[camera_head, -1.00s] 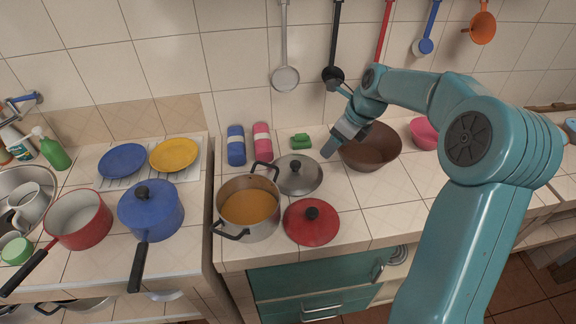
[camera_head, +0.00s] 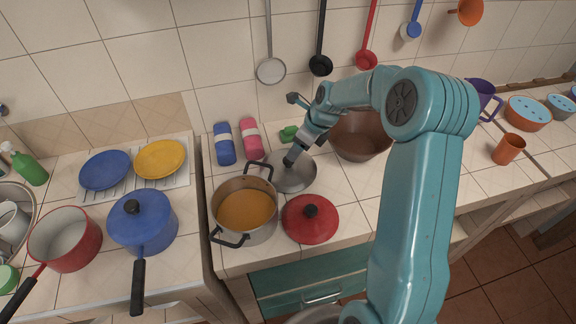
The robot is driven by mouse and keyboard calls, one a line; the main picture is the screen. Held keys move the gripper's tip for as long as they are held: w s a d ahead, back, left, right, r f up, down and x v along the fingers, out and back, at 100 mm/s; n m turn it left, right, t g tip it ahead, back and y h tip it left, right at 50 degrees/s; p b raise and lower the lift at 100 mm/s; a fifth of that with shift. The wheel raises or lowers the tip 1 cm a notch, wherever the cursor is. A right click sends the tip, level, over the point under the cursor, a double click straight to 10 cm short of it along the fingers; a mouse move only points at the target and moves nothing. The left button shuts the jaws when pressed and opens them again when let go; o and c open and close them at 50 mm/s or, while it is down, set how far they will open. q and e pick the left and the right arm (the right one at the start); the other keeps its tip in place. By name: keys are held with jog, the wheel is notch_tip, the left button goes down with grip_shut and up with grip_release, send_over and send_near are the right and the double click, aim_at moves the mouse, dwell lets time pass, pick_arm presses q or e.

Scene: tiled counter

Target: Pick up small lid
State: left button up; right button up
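A grey metal lid (camera_head: 298,181) lies on the tiled counter just behind and right of the pot of orange soup. A red lid (camera_head: 309,221) with a black knob lies in front of it. My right gripper (camera_head: 291,160) reaches down over the back of the grey lid, at its knob. The fingertips hide the knob, and I cannot tell whether they touch or grip it, or whether they are open or shut. The grey lid still appears flat on the counter. My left gripper is not in view.
The soup pot (camera_head: 245,211) stands close left of both lids. A brown bowl (camera_head: 359,137) sits behind right, partly behind my arm. A green sponge (camera_head: 288,134) and pink (camera_head: 251,141) and blue (camera_head: 224,145) rolls lie behind. A blue pan (camera_head: 143,222) is further left.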

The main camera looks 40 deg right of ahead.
aim_at(288, 165)
jog(key=shift+w+a+f, duration=0.1)
jog(key=shift+a+f, duration=0.05)
jog(key=shift+f, duration=0.2)
jog(key=shift+a+f, duration=0.1)
jog(key=shift+a, duration=0.05)
jog(key=p+x, duration=0.2)
jog(key=x, duration=0.3)
jog(key=shift+w+f, duration=0.15)
jog(key=shift+w, duration=0.05)
jog(key=shift+a, duration=0.2)
jog(key=shift+d, duration=0.1)
grip_shut()
